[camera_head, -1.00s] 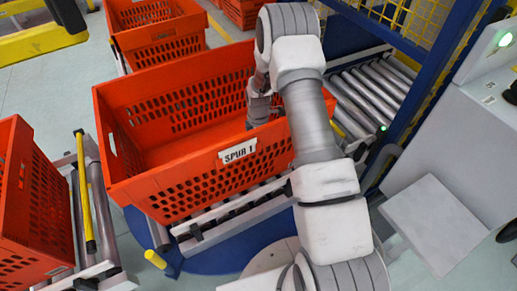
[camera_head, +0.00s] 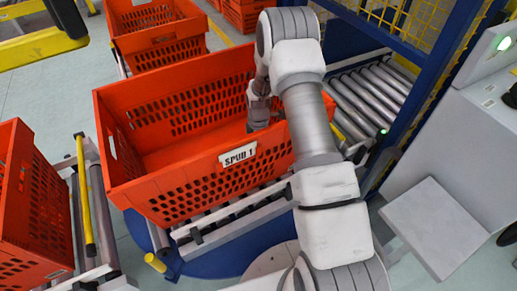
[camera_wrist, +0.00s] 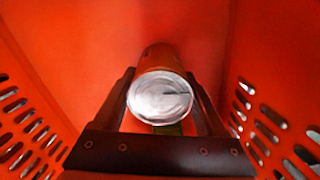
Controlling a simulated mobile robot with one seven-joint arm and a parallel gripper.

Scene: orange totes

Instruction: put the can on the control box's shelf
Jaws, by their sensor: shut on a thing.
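The can (camera_wrist: 160,97) shows in the wrist view with its round silver end toward the camera, between the two dark fingers of my gripper (camera_wrist: 165,108). The gripper is shut on it, inside an orange tote. In the head view my gripper (camera_head: 258,122) reaches down into the orange tote labelled SPUR 1 (camera_head: 170,195), and the can is hidden there. The control box (camera_head: 470,135) is the pale grey cabinet at the right, with a green light. Its flat grey shelf (camera_head: 435,222) sticks out at the lower left of the box and looks bare.
A blue post (camera_head: 432,85) and yellow mesh fence stand between the tote and the control box. A roller conveyor (camera_head: 370,100) lies behind my arm. Other orange totes stand at the left (camera_head: 35,215) and at the back (camera_head: 155,35).

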